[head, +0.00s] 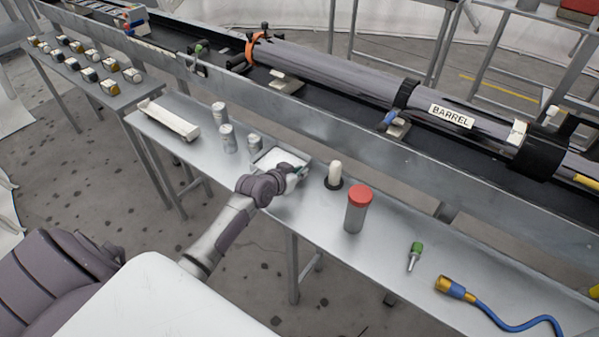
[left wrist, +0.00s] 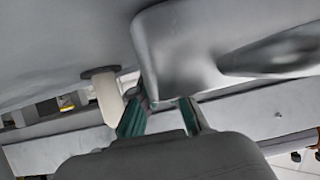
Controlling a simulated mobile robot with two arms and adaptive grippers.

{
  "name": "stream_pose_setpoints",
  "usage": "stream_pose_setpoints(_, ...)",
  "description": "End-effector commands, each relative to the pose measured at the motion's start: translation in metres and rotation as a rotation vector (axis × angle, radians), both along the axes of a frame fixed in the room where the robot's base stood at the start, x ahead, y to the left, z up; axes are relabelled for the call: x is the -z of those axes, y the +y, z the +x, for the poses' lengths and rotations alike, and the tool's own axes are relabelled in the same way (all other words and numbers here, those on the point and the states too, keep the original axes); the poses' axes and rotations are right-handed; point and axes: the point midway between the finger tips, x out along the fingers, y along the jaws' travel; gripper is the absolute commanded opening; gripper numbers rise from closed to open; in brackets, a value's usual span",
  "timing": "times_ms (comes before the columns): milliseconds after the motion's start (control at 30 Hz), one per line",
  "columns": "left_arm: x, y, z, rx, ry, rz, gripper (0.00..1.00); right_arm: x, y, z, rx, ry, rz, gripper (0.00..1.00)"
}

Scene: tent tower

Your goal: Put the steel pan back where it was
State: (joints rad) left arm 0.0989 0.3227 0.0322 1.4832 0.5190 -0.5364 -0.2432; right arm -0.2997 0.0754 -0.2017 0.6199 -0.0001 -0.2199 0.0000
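The steel pan (head: 268,158) is a shallow grey rectangular tray on the metal bench, in the middle of the head view. My left gripper (head: 298,171) is at its right end. In the left wrist view the scene is upside down, and the pan (left wrist: 190,55) is large and close. The green-padded fingers of my left gripper (left wrist: 165,108) stand apart, with a pan corner at their tips. Whether they touch the rim is hard to tell. My right gripper is not in view.
A white rounded post (head: 335,174) on a black base stands just right of the pan. Beyond it are a red-lidded jar (head: 357,209), a green-handled tool (head: 414,254) and a blue hose (head: 505,322). The barrel rail runs behind.

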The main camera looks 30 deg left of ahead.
Motion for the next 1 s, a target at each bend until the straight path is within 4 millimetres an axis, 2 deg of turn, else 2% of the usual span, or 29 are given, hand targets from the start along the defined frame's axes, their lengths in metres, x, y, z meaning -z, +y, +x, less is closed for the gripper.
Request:
stream_pose_setpoints(33, 0.0, 0.0, 0.0, 0.0, 0.0, 0.0, 0.24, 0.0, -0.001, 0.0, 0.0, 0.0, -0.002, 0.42)
stream_pose_setpoints(100, 0.0, 0.0, 0.0, 0.0, 0.0, 0.0, 0.31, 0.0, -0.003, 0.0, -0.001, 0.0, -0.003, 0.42)
stream_pose_setpoints(467, -0.003, 0.0, -0.005, 0.0, 0.0, 0.001, 0.31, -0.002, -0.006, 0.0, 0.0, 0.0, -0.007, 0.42)
stream_pose_setpoints(567, -0.01, 0.001, -0.016, 0.001, 0.0, 0.003, 0.31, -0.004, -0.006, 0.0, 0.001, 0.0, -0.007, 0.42)
stream_pose_setpoints(800, -0.034, 0.004, -0.061, 0.003, 0.001, 0.003, 0.31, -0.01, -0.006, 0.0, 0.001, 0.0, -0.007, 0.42)
stream_pose_setpoints(1000, -0.051, 0.006, -0.092, 0.001, 0.001, 0.002, 0.31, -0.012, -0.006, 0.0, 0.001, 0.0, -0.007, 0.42)
